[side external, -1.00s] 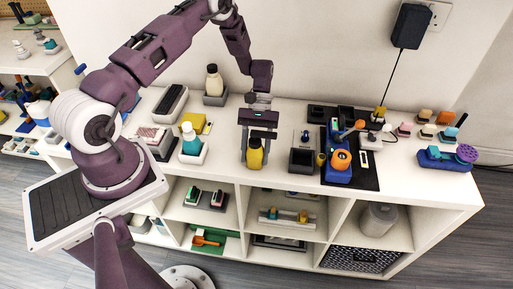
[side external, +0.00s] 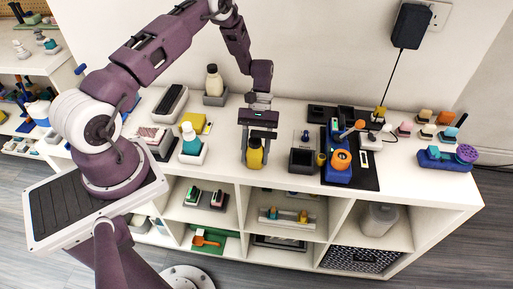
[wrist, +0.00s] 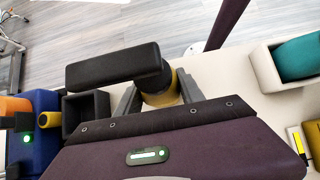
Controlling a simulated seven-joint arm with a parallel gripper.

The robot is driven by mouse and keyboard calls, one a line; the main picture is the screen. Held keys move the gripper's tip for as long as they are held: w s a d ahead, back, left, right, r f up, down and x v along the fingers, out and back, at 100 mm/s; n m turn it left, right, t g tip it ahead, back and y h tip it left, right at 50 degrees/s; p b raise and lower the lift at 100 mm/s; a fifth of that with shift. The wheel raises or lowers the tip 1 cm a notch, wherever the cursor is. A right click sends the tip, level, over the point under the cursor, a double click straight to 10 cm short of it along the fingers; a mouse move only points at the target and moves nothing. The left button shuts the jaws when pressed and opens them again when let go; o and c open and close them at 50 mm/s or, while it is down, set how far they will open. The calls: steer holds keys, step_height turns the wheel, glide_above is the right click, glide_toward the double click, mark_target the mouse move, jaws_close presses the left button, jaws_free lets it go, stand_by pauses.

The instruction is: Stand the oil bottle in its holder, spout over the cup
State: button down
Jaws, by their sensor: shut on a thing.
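The oil bottle (side external: 254,158) is yellow with a dark top and stands upright near the front edge of the white counter. My gripper (side external: 255,150) is shut around it, one finger on each side. In the wrist view the bottle's yellow body (wrist: 162,98) shows between my gripper's fingers (wrist: 157,97), and its long black spout (wrist: 112,66) points left. I cannot tell whether its base touches the counter. A dark open box, seemingly the holder (side external: 302,161), is just right of the bottle and looks empty. A small yellow cup (side external: 321,159) sits beyond it, at the blue unit.
The blue unit (side external: 338,174) with an orange round part stands on a black mat right of the box. Bare counter lies between that holder and my gripper. The counter's front edge is close.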

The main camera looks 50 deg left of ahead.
mark_target(255, 139)
stand_by(0.6)
steer(key=shift+r, duration=2.75)
steer(key=w+d+r, duration=0.4)
steer(key=w+d, duration=0.4)
steer(key=w, duration=0.2)
steer(key=shift+w+d, duration=0.35)
steer(key=shift+f, duration=3.35)
